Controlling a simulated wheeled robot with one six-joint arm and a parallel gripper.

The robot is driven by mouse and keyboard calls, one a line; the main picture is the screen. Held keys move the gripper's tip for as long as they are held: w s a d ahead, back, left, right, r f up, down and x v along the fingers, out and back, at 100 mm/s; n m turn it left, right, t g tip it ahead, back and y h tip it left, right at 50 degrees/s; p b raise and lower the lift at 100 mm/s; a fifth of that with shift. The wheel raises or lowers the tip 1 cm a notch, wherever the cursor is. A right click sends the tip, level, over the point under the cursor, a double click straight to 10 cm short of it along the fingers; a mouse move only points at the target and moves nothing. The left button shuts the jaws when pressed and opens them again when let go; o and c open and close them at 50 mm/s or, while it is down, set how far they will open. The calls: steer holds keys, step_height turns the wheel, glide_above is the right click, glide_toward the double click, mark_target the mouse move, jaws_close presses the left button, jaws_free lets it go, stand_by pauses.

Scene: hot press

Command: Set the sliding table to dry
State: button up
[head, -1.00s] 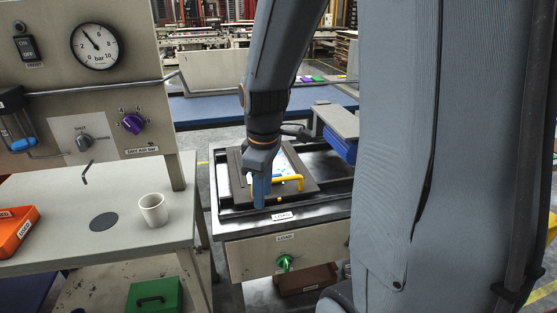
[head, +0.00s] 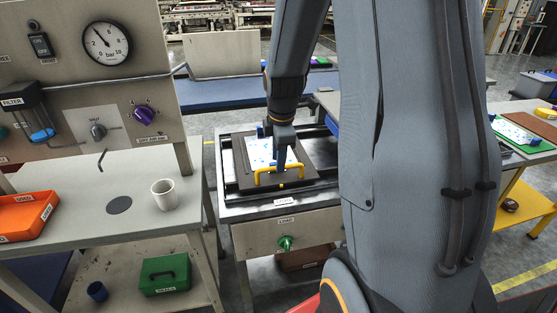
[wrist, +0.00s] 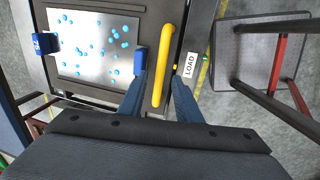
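The sliding table (head: 308,183) is a dark plate on black rails, at the end labelled LOAD. A white sheet with blue spots (wrist: 85,70) lies on it, held by blue clips. Its yellow handle (head: 258,178) stands along the near edge. In the wrist view the yellow handle (wrist: 168,60) runs between the two blue fingers of my gripper (wrist: 160,80), which are spread with a gap on each side. In the head view my gripper (head: 284,163) is at the handle, pointing down; its fingertips are partly hidden there.
A green knob (head: 285,243) sits on the front panel below the LOAD label (head: 284,202). To the left, a bench holds a white cup (head: 164,194) and an orange tray (head: 28,213). A stool-like stand (wrist: 262,55) is beyond the label in the wrist view.

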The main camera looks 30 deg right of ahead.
steer(key=shift+w+f, duration=0.15)
steer(key=shift+f, duration=0.6)
jaws_close()
steer(key=shift+d, duration=0.15)
